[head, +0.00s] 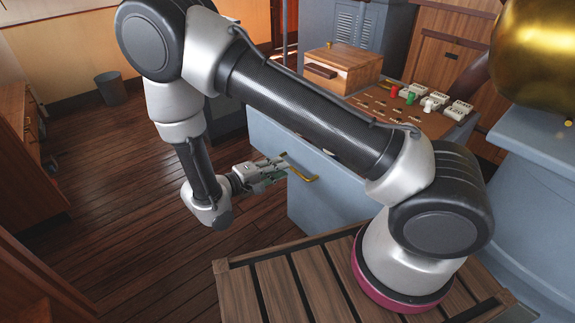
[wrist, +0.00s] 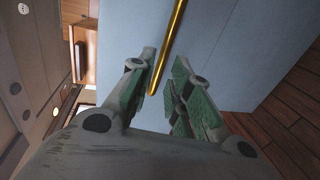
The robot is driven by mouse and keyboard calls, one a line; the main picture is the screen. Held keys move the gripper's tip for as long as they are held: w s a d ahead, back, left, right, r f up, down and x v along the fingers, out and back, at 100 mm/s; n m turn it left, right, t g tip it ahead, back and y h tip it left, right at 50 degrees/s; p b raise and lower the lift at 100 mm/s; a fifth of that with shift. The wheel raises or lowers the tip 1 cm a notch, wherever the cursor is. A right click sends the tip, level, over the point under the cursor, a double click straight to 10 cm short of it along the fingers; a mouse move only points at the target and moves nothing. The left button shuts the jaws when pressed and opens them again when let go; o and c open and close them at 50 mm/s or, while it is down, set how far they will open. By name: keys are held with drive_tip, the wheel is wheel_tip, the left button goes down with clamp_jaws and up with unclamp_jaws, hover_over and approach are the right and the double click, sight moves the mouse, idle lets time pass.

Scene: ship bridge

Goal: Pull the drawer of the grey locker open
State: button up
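The grey locker (head: 322,205) stands behind my arm, and its smooth blue-grey front fills much of the wrist view (wrist: 225,40). A brass bar handle (head: 302,174) is on its front and also shows in the wrist view (wrist: 169,42). My gripper (head: 284,168) is at the handle, with its fingers pointing at the locker front. In the wrist view the fingers (wrist: 163,62) are apart, and the bar's near end shows in the gap between them. I cannot tell whether either finger touches it. The drawer's outline is not clear, and my arm hides part of the locker.
On the locker top are a wooden box (head: 342,68) and a board (head: 375,104) with small coloured pieces and pale blocks (head: 438,88). A wooden cabinet (head: 22,150) and a bin (head: 111,88) stand at the left. The plank floor (head: 120,190) between is clear.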

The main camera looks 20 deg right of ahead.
drive_tip(key=x, duration=0.4)
drive_tip(key=shift+d, duration=0.15)
clamp_jaws()
